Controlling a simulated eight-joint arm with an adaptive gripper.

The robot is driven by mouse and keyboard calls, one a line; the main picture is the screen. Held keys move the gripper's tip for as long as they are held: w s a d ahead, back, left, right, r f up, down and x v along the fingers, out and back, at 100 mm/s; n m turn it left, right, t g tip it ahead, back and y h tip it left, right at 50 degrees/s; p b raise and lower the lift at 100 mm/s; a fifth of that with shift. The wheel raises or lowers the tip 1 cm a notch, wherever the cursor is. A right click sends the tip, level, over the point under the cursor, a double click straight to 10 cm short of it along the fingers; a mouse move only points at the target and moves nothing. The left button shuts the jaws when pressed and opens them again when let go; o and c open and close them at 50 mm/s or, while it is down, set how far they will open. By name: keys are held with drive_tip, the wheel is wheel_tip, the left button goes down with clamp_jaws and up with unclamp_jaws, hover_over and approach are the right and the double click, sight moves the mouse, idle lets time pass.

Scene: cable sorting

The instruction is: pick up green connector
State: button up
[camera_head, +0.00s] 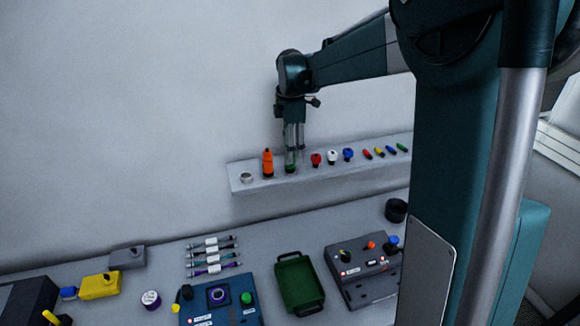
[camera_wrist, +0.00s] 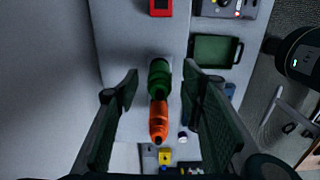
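The green connector (camera_head: 290,168) stands on the wall shelf, just right of the orange connector (camera_head: 267,163). My gripper (camera_head: 294,150) is directly above it, pointing down, with its fingertips close to its top. In the wrist view the green connector (camera_wrist: 159,78) appears between the two spread fingers, with a visible gap on each side. The orange connector (camera_wrist: 158,122) shows right below it in that view. My gripper (camera_wrist: 159,90) is open and holds nothing. The lower part of the green connector is hard to make out in the head view.
The narrow shelf (camera_head: 240,186) also carries a grey ring (camera_head: 246,177) at its left end. Red (camera_head: 316,160), white (camera_head: 333,157) and blue (camera_head: 348,155) connectors and several small coloured plugs stand to the right. Below, the table holds a green tray (camera_head: 281,270) and several devices.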

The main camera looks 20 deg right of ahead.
drive_tip(key=shift+a+f+p, duration=0.15)
drive_tip(key=shift+f+p, duration=0.4)
drive_tip(key=shift+f, duration=2.05)
drive_tip(key=shift+c, duration=0.7)
drive_tip(key=c, duration=0.9)
